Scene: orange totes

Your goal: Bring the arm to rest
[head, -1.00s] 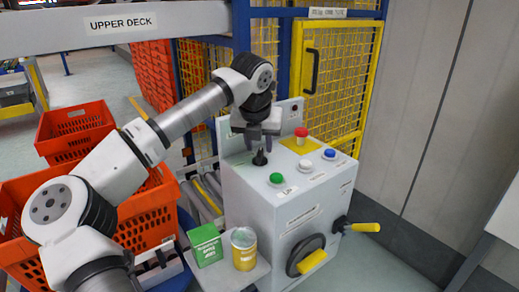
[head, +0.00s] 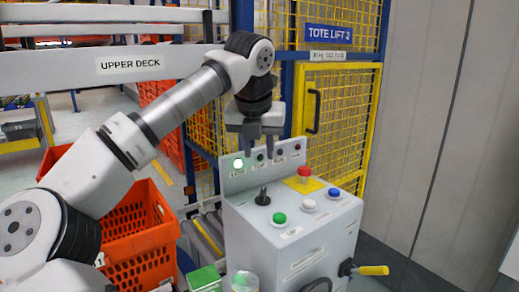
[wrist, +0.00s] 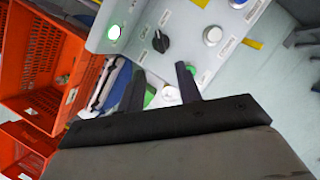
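My arm reaches from the lower left up over the grey control box. My gripper (head: 261,148) points down above the box's black lever (head: 263,197), clear of it. Its two dark fingers stand apart with nothing between them. In the wrist view the open fingers of my gripper (wrist: 161,82) point toward the box, and the black lever or knob (wrist: 160,42) shows beyond them. A light on the box's back panel (head: 238,162) is lit pale green.
The control box (head: 300,240) carries green, white and blue buttons, a red button (head: 304,173) and a yellow-handled crank (head: 373,270). Orange totes (head: 145,245) stand left. Yellow mesh fencing (head: 345,110) rises behind.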

